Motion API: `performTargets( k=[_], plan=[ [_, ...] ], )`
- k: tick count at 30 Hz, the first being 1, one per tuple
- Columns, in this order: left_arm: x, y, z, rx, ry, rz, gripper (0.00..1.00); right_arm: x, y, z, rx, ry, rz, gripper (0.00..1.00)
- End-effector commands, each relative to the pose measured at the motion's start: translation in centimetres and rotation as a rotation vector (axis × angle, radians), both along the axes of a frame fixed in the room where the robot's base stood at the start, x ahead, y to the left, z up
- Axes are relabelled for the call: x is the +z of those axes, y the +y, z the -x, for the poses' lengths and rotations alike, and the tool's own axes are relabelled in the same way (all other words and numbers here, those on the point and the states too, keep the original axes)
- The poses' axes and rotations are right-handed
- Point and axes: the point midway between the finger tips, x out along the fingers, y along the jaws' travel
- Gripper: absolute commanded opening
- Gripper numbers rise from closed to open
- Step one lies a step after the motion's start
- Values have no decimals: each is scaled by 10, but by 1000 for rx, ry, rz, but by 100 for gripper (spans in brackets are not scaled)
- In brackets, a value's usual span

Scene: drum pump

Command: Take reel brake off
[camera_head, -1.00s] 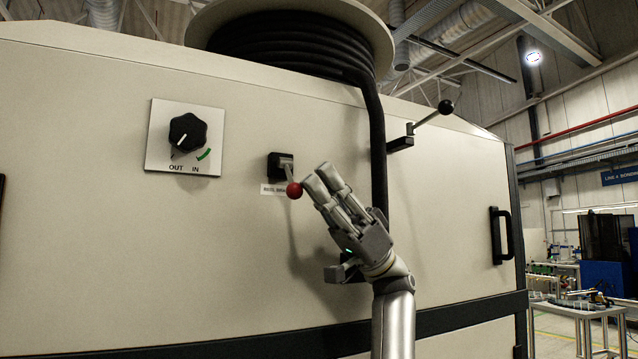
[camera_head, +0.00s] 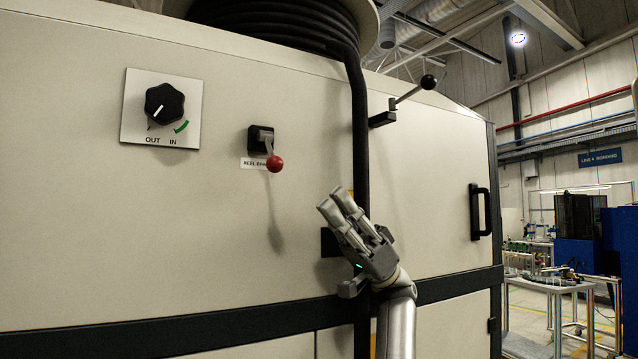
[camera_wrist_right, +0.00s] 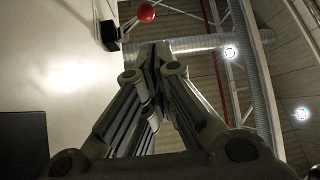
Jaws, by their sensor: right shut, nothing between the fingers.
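The reel brake (camera_head: 268,148) is a small lever with a red ball on a black block on the cream cabinet face. Its lever slants down and to the right, above a label that partly reads "REEL BRA". In the right wrist view the red ball (camera_wrist_right: 146,13) shows at the top, beyond the fingertips. My right gripper (camera_head: 332,201) is shut and empty, below and to the right of the red ball and apart from it. In the right wrist view its fingers (camera_wrist_right: 152,55) meet at the tips. My left gripper is not in view.
A black knob (camera_head: 165,104) marked OUT and IN is at left. A black hose (camera_head: 359,140) hangs from the reel (camera_head: 285,28) beside my right gripper. A black-ball lever (camera_head: 428,82) and a door handle (camera_head: 480,212) are to the right. The cabinet face left of my gripper is clear.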

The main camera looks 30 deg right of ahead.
Motion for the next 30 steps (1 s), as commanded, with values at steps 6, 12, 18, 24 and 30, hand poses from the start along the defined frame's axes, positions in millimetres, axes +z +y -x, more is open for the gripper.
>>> performTargets(
  k=[6, 12, 18, 24, 30],
  plan=[
    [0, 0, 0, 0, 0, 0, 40, -15, -15, -2, -1, 0, -1, 0],
    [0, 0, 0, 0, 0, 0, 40, -16, -16, -2, -1, -1, -1, 0],
    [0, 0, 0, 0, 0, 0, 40, -16, -16, -2, -1, -1, -2, 0],
    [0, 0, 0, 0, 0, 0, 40, -16, -16, -2, -1, -1, -1, 0],
    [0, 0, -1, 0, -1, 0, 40, -15, -16, -2, -1, -2, -1, 0]
  ],
)
